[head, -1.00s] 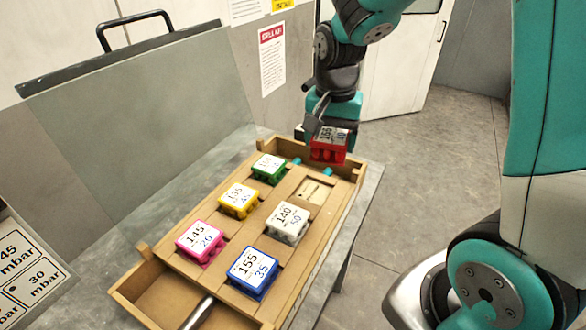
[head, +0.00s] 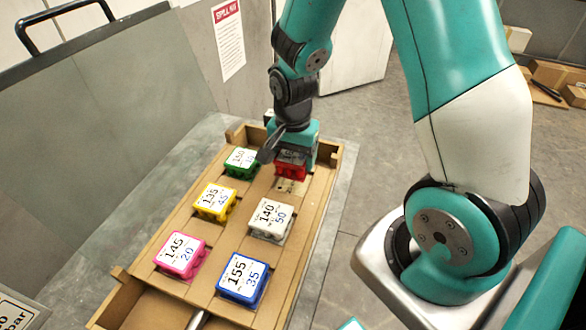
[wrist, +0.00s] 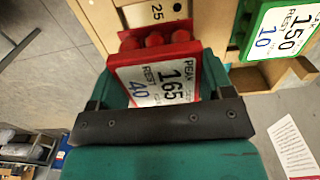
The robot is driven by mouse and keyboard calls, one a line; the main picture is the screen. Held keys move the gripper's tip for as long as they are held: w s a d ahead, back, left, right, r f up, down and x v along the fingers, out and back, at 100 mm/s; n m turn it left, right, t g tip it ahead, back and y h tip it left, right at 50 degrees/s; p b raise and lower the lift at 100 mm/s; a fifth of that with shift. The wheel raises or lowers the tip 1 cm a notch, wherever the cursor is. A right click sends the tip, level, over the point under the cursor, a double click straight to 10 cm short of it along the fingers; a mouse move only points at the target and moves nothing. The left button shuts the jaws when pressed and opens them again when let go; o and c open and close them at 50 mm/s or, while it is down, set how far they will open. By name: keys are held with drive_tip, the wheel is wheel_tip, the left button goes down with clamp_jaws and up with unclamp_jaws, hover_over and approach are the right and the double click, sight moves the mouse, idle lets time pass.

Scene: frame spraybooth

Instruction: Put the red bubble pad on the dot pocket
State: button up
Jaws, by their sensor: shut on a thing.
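The red bubble pad (head: 290,170) is held in my gripper (head: 292,157) at the far right of the wooden tray. In the wrist view the red pad (wrist: 155,75) sits between the jaws, its label reading 165 and 40, with red bubbles along its far edge. The dot pocket (head: 286,186) is the bare pocket just in front of the pad; the wrist view shows its plate (wrist: 150,14) marked 25 with a black dot. The pad looks to be above or at the pocket's far edge; whether it touches is unclear.
The wooden tray (head: 190,210) also holds a green pad (head: 241,163), yellow pad (head: 215,202), white pad (head: 270,220), pink pad (head: 180,254) and blue pad (head: 242,278). The green pad is close beside my gripper. The tray has raised rims at its far end.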

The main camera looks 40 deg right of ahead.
sight(293, 172)
drive_tip(key=shift+f, duration=2.3)
drive_tip(key=shift+f, duration=0.15)
drive_tip(key=o, duration=1)
drive_tip(key=r+b, duration=0.1)
drive_tip(key=r, duration=1.1)
drive_tip(key=shift+a+r, duration=0.2)
drive_tip(key=s+a+r+n+y, duration=0.1)
drive_tip(key=s+a+r+n, duration=0.2)
drive_tip(key=s+a+n, duration=0.2)
drive_tip(key=s+a+r+n+y, duration=0.1)
drive_tip(key=s+a+r+n, duration=0.3)
drive_tip(key=n, duration=0.3)
drive_tip(key=s+a+r+n+y, duration=0.2)
drive_tip(key=s+a+r+n, duration=0.2)
drive_tip(key=s+a+n, duration=0.2)
drive_tip(key=shift+s+a, duration=0.25)
drive_tip(key=shift+s, duration=0.2)
